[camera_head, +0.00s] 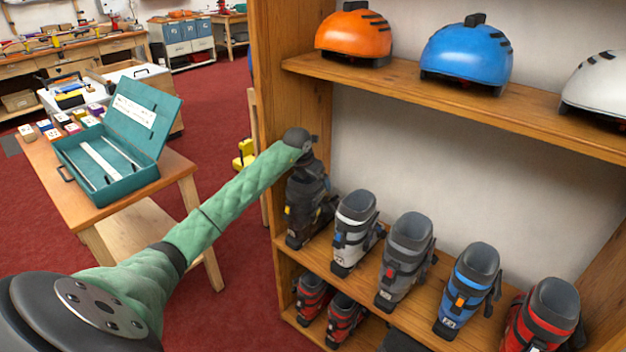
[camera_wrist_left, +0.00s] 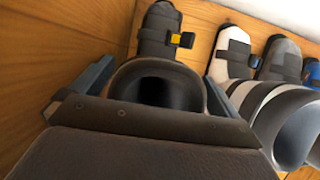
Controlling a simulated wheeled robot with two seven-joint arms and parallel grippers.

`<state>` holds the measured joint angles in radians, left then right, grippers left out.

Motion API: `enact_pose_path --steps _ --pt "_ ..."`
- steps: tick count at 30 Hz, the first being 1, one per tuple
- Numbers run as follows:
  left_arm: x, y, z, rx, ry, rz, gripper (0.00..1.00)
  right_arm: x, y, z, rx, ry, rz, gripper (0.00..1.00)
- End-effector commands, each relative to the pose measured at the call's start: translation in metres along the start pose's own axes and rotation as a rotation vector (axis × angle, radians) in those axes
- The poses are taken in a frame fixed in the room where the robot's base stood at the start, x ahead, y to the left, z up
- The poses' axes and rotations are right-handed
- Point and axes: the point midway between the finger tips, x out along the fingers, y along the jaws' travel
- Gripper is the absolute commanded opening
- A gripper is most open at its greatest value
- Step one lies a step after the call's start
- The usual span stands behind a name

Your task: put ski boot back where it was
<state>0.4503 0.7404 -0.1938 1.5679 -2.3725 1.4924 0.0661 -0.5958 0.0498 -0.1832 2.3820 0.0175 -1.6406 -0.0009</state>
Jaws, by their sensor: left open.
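A black ski boot (camera_head: 309,212) stands upright at the left end of the middle shelf, against the side panel. It also shows in the left wrist view (camera_wrist_left: 157,50), with a yellow buckle. My left gripper (camera_head: 302,158) is over the top of this boot, its lower part partly hidden. In the left wrist view its open fingers (camera_wrist_left: 160,85) stand on either side of the boot's dark cuff. I cannot tell whether they touch it. My right gripper is out of view.
White (camera_head: 352,232), grey (camera_head: 405,262), blue (camera_head: 468,290) and red (camera_head: 543,318) boots line the same shelf (camera_head: 335,285), the white one close beside. Helmets sit on the shelf above (camera_head: 400,78). A wooden table (camera_head: 62,185) with a teal case (camera_head: 118,145) is at left.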

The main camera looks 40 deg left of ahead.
Motion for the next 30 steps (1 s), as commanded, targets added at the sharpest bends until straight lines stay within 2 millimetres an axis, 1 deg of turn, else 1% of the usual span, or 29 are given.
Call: enact_pose_path --steps 4,5,6,8,9,15,19,24,30 --pt "-0.012 0.002 0.000 0.001 -0.002 0.003 1.00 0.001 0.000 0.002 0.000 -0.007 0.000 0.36" --pt "-0.016 0.002 0.000 0.002 -0.003 0.003 1.00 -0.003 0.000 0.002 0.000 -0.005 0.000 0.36" --pt "-0.022 0.001 0.000 0.002 -0.002 0.003 1.00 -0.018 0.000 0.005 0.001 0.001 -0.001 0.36" --pt "-0.032 0.001 -0.001 0.002 -0.002 0.003 1.00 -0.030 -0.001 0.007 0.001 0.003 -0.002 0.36" --pt "-0.040 0.002 0.000 0.002 -0.003 0.004 1.00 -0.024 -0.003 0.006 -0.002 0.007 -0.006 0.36" --pt "-0.080 0.001 0.000 0.002 -0.002 0.003 1.00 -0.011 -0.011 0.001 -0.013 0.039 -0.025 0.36" --pt "-0.099 0.001 0.000 0.001 -0.002 0.002 1.00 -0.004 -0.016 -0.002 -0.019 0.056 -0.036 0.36" --pt "-0.115 0.000 0.000 0.000 -0.001 0.000 1.00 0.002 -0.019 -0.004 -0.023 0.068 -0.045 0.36" --pt "-0.120 0.000 0.000 0.000 0.000 0.000 1.00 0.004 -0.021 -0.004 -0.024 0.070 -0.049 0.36"
